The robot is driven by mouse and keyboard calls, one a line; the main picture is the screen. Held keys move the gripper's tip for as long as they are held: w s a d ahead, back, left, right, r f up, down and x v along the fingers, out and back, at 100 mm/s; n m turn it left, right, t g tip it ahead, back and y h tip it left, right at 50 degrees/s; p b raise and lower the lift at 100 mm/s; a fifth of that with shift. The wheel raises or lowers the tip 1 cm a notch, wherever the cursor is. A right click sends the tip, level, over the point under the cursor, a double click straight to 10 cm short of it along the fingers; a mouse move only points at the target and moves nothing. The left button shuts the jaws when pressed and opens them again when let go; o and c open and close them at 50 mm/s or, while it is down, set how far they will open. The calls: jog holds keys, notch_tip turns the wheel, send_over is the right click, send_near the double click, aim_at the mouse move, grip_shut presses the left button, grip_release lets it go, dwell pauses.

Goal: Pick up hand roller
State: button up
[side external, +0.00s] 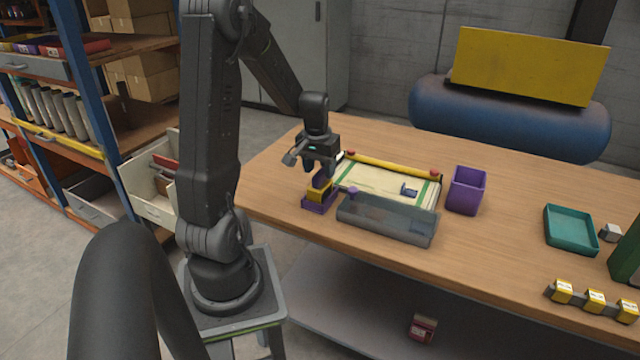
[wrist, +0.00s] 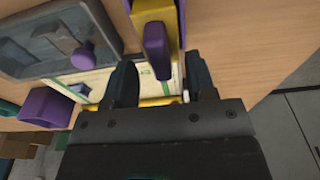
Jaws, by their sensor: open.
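A yellow and purple piece, which looks like the hand roller, stands near the table's front left; its yellow part (side external: 319,190) sits in or on a purple base (side external: 318,204). In the wrist view its purple handle-like part (wrist: 156,50) shows ahead of the gap between my fingers, with yellow beside it. My gripper (side external: 321,168) is open and points down close above this piece. In the wrist view my two dark fingers (wrist: 161,84) are apart with nothing clamped between them. I cannot tell whether a finger touches the piece.
A grey clear-sided tray (side external: 385,220) stands close to its right. Behind is a pale mat (side external: 375,180) with a yellow bar (side external: 390,163) with red ends. A purple bin (side external: 466,190) and teal tray (side external: 571,230) stand farther right. The table between them is clear.

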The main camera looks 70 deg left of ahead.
notch_tip(320, 180, down, 2)
jog(key=shift+f, duration=0.1)
jog(key=shift+w, duration=0.1)
jog(key=shift+a, duration=0.1)
grip_shut()
dwell(0.3)
